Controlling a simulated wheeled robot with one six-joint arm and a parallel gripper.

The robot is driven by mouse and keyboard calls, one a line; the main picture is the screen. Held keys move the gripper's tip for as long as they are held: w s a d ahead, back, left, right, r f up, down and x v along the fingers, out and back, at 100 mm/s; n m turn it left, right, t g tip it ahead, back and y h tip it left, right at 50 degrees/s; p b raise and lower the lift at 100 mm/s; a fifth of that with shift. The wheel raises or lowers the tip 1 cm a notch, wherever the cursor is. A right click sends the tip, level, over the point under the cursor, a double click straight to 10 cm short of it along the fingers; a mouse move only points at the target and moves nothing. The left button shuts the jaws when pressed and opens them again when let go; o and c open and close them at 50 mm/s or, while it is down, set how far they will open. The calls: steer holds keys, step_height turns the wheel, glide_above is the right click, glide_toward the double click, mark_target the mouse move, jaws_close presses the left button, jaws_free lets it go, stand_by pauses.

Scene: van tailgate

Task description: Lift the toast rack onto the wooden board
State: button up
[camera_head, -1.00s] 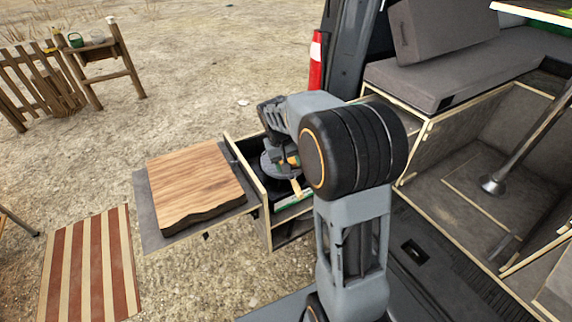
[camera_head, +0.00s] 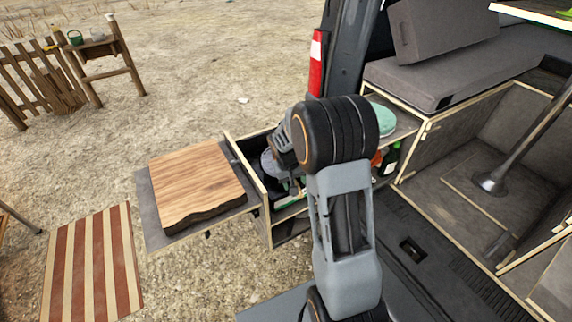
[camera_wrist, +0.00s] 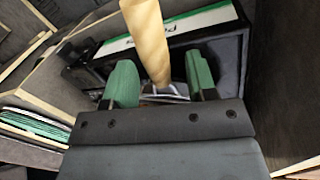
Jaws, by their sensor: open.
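The wooden board (camera_head: 196,182) lies flat on a grey pull-out shelf, left of the open drawer in the head view. My gripper (camera_wrist: 161,82) is open, its two green fingertips pointing into the drawer. In the head view my arm covers most of the drawer's inside. A small shiny metal piece (camera_wrist: 172,90) shows low between the fingers; I cannot tell whether it is part of the toast rack. No whole toast rack can be made out. A tan wooden bar (camera_wrist: 147,38) stands in front of the fingers, with no clear contact.
The open drawer (camera_head: 249,172) has raised walls close around my gripper. A black box with a white and green label (camera_wrist: 185,33) lies just beyond the fingers. A pale green round thing (camera_head: 380,118) and a dark bottle (camera_head: 390,158) are right of my arm.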

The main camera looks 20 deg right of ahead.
jaws_close()
stand_by(0.4)
